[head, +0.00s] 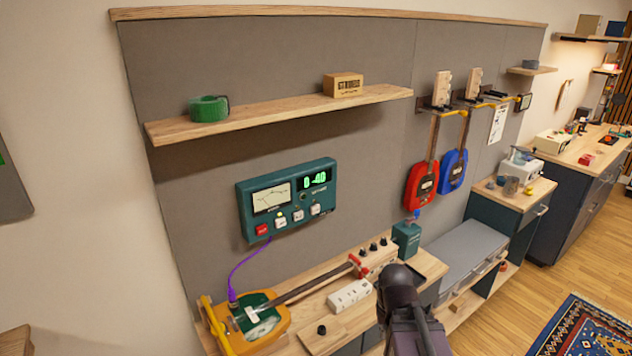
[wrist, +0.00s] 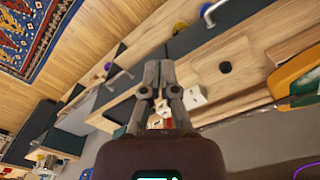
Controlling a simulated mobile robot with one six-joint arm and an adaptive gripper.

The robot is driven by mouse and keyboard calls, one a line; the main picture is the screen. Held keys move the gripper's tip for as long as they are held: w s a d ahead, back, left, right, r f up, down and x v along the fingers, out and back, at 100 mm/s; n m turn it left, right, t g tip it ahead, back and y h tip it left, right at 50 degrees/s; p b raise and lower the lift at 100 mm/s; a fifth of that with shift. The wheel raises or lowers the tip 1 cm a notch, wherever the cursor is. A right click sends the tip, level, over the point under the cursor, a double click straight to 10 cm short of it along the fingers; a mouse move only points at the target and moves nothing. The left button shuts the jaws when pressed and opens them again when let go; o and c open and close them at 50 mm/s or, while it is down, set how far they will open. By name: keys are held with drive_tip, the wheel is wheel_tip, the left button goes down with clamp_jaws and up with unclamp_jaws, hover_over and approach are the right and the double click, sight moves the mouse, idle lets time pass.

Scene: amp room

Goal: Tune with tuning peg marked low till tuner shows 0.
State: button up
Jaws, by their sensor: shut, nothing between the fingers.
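The tuner (head: 287,198) is a green box on the grey wall panel, with a needle dial and a lit green display (head: 314,181) that seems to read -40 after a character that may be D or 0. A stringed instrument (head: 283,325) with a yellow and green body lies on the bench. Its neck runs right to a pale wooden headstock with several dark tuning pegs (head: 374,246); their markings are too small to read. My gripper (wrist: 159,65) is shut and empty in the wrist view, above the bench. In the head view, my dark arm covers the bench's right part.
A white block (head: 349,296) and a black puck (head: 322,330) are on the bench near the instrument. A green box (head: 406,238) stands right of the headstock. Red (head: 421,185) and blue (head: 453,170) instruments hang on the wall. A purple cable (head: 240,265) runs from tuner to instrument.

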sight(363, 249)
drive_tip(key=o, duration=0.7)
drive_tip(key=shift+w, duration=0.3)
drive_tip(key=shift+c, duration=0.2)
drive_tip(key=shift+o, duration=1.1)
drive_tip(key=w+r+n+p, duration=0.2)
drive_tip(key=w+n, duration=0.3)
drive_tip(key=w, duration=1.5)
drive_tip(key=w+r+n+p, duration=0.3)
drive_tip(key=w+n, duration=0.3)
drive_tip(key=w, duration=1.5)
drive_tip(key=shift+w+n, duration=0.3)
drive_tip(key=shift+r, duration=0.1)
wheel_tip(363, 249, down, 14)
drive_tip(key=b, duration=1.3)
drive_tip(key=shift+r+b, duration=0.1)
drive_tip(key=shift+b, duration=0.2)
drive_tip(key=shift+s, duration=0.1)
clamp_jaws()
